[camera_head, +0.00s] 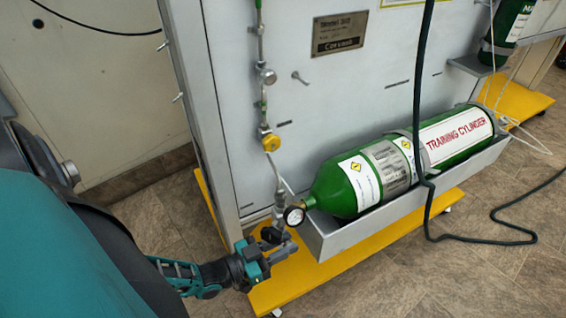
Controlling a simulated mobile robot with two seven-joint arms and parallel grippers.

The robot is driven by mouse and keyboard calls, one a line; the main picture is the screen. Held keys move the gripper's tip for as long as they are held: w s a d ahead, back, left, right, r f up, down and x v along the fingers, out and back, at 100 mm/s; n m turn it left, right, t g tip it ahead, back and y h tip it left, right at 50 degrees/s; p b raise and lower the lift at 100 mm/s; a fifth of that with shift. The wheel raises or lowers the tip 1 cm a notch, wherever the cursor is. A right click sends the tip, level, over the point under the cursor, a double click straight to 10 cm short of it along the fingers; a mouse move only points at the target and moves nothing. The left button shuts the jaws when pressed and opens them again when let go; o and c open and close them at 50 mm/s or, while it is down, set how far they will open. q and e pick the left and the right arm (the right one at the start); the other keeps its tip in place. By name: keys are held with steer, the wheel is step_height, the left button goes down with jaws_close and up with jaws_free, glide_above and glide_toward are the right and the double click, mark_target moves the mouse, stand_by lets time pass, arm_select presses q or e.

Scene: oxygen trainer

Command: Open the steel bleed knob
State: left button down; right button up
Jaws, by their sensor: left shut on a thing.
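My left gripper (283,249) is low at the front left corner of the panel, beside the pressure gauge (294,215). Its jaws are shut on a small part at the bottom of the valve fittings (279,212). This part seems to be the steel bleed knob, but the fingers hide most of it, so its turn position cannot be told. A dark knob (270,235) shows just above the fingers. The green training cylinder (343,186) lies on its side to the right, with its neck toward the gauge. My right gripper is not in view.
A grey tray (345,240) holds the cylinder above the yellow base (280,292). A yellow knob (270,143) and a round steel fitting (268,77) sit higher on the line. A dark hose (421,110) hangs over the cylinder to the floor. The floor at lower right is mostly clear.

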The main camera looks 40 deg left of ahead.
arm_select(q)
steer(key=shift+f, duration=0.1)
steer(key=shift+a+f+t+h, duration=0.15)
steer(key=shift+t+h, duration=0.1)
steer(key=shift+t, duration=0.45)
steer(key=shift+a+f+t+h, duration=0.1)
steer(key=shift+t+h, duration=0.15)
steer(key=shift+t, duration=0.45)
steer(key=shift+w+t, duration=0.1)
steer(key=shift+t, duration=0.2)
steer(key=shift+t+h, duration=0.3)
steer(key=c, duration=1.3)
jaws_free()
steer(key=shift+s+d, duration=0.1)
steer(key=shift+s, duration=0.1)
steer(key=shift+s, duration=0.1)
